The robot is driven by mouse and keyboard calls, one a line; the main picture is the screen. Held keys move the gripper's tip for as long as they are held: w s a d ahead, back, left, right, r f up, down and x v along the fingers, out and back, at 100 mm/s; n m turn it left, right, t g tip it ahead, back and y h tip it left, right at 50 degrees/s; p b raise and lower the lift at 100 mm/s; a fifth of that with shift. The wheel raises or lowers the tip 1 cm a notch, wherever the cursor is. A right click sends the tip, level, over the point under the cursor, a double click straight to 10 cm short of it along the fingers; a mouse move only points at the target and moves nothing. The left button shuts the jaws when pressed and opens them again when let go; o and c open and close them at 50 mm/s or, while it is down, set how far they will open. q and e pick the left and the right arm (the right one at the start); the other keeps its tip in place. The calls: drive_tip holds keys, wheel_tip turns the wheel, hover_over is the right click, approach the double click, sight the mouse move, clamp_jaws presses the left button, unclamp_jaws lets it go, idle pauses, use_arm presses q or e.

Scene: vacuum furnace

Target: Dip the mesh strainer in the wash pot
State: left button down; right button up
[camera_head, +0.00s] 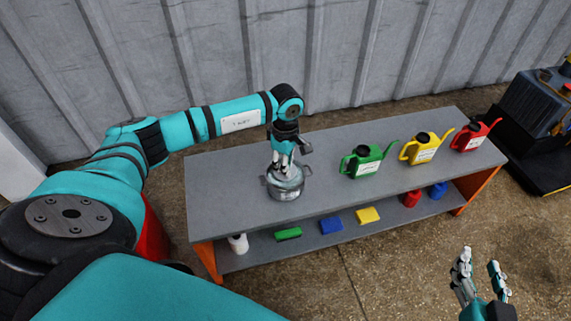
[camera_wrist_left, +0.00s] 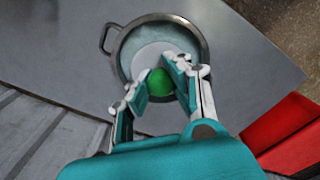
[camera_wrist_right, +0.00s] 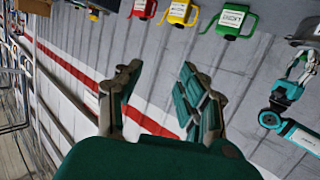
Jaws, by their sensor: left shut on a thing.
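A metal wash pot with side handles (camera_head: 290,192) stands on the left part of the grey bench. It also shows in the left wrist view (camera_wrist_left: 190,28), with greyish liquid inside. My left gripper (camera_head: 282,162) points down over the pot's mouth. In the left wrist view my left gripper (camera_wrist_left: 158,92) is shut on a green ball-shaped knob (camera_wrist_left: 160,82). A pale round disc, seemingly the mesh strainer (camera_wrist_left: 147,56), lies below the knob within the pot's rim; its depth against the liquid is unclear. My right gripper (camera_head: 480,268) is open and empty, away from the bench.
Green (camera_head: 364,163), yellow (camera_head: 420,149) and red (camera_head: 471,136) cans stand on the bench, right of the pot. The lower shelf holds a white bottle (camera_head: 238,243), green, blue and yellow blocks, and red and blue items. A corrugated wall is behind.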

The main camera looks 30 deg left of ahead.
use_arm(q)
drive_tip(key=shift+r+p, duration=0.55)
drive_tip(key=shift+r, duration=0.25)
drive_tip(key=shift+r+p, duration=0.55)
drive_tip(key=shift+r, duration=0.25)
drive_tip(key=shift+r+p, duration=0.3)
drive_tip(key=shift+r, duration=0.45)
drive_tip(key=shift+r+p, duration=0.75)
drive_tip(key=shift+p, duration=0.05)
use_arm(e)
drive_tip(key=s+d+f+g+h, duration=0.1)
drive_tip(key=s+d+f+g, duration=0.2)
drive_tip(key=s+f+g, duration=0.2)
drive_tip(key=s+d+f+g+h, duration=0.2)
drive_tip(key=s+f+g, duration=0.4)
drive_tip(key=s, duration=0.4)
drive_tip(key=shift+s+d+m, duration=0.25)
drive_tip(key=shift+d+m, duration=0.05)
drive_tip(key=shift+d, duration=0.1)
